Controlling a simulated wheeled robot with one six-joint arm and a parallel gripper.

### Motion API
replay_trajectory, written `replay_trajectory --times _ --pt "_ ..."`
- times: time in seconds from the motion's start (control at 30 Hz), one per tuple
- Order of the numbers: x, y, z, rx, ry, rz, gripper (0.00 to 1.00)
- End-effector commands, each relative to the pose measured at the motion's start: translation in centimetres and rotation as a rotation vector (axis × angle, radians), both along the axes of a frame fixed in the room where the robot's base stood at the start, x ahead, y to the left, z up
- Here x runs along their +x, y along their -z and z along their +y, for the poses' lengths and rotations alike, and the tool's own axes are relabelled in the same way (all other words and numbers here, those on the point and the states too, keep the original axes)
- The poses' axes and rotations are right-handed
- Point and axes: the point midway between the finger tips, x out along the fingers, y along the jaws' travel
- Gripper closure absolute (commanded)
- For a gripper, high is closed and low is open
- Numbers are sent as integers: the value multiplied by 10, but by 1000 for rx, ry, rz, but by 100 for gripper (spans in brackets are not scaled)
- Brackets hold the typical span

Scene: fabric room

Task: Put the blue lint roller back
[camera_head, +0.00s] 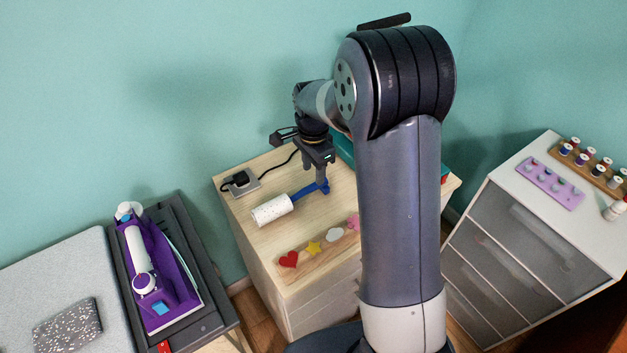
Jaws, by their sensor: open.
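The blue lint roller has a white speckled roll (272,209) and a blue handle (309,190). It lies on the light wooden cabinet top (240,200), with the roll toward the lower left and the handle toward the upper right. My gripper (322,180) points down over the handle's end, with its jaws open. The fingers overlap the handle in this view, and I cannot tell whether they touch it. Part of the cabinet top is hidden behind my arm.
A black plug in a socket plate (240,183) with a cable lies left of my gripper. A board with heart, star and other shapes (313,248) is in front. A purple iron (150,265) stands left. A white drawer unit (525,210) with spools stands right.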

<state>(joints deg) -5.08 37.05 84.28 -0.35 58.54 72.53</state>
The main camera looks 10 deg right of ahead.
Motion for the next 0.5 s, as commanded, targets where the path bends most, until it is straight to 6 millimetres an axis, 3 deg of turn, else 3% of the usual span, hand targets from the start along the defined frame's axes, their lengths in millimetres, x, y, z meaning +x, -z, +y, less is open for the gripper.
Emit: replay_trajectory --times 0.2,0.5 --pt "1 -42 0 0 0 -3 57" --pt "0 -61 0 0 0 1 57"
